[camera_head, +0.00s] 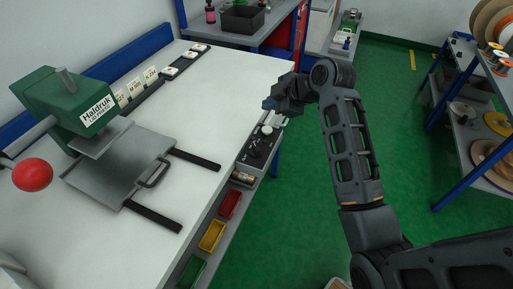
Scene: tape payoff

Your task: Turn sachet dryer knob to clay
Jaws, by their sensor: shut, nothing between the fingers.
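A grey control box with dark knobs (256,149) is fixed at the right edge of the white bench. A pale round part (267,130) sits at its far end. My gripper (279,119) is over the far end of this box, with its fingers pointing down, shut and empty. Whether it touches the pale part cannot be told. The gripper and wrist hide part of the box's far end. The markings around the knobs are too small to read, so I cannot tell which knob belongs to the sachet dryer or where it points.
A green press (70,103) with a red ball handle (32,175) stands on the white bench (225,85) at left. Red, yellow and green bins (212,236) hang below its edge. A shelf with spools (475,110) stands at right.

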